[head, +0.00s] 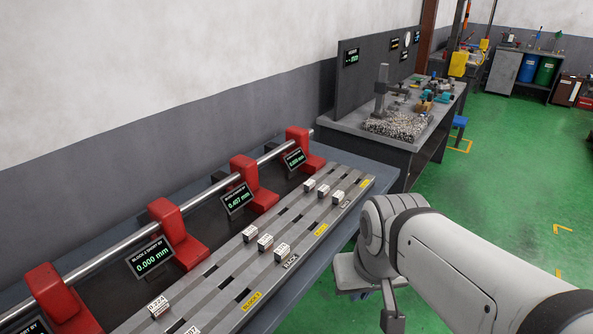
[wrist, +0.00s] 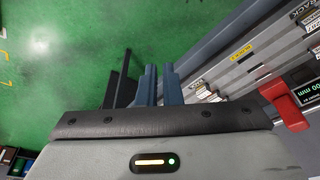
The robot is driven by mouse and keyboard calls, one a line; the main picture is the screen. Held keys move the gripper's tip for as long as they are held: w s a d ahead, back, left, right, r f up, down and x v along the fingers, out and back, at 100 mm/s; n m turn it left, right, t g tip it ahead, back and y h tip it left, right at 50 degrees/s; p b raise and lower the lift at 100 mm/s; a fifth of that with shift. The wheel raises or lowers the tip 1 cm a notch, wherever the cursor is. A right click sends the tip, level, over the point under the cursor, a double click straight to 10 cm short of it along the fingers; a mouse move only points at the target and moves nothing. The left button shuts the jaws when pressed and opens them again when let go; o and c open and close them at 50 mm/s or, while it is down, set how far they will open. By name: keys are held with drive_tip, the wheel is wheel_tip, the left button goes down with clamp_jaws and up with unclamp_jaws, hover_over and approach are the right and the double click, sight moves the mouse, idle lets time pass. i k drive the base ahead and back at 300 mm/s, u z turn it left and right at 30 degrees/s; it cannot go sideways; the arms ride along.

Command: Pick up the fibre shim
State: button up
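Several small pale pieces with printed labels stand on the grey slotted rack (head: 225,300) in the head view. I cannot tell which, if any, is the fibre shim; the labels are mostly too small to read. My gripper (wrist: 160,70) shows two blue-grey fingers side by side in the wrist view, with a narrow gap and nothing visible between them. It is out over the green floor beside the bench, apart from the rack. How far the fingers are open is unclear.
Red blocks (head: 178,235) on a steel rail line the bench's wall side, with small displays (head: 153,257) between them. A second bench (head: 395,148) with a heap of small metal parts stands beyond. Green floor (head: 500,210) to the right is largely clear.

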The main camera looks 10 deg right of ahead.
sight(309, 185)
drive_tip(key=z, duration=2.2)
drive_tip(key=i, duration=1.45)
drive_tip(key=u, duration=3.25)
drive_tip(key=i, duration=0.95)
drive_tip(key=z, duration=0.15)
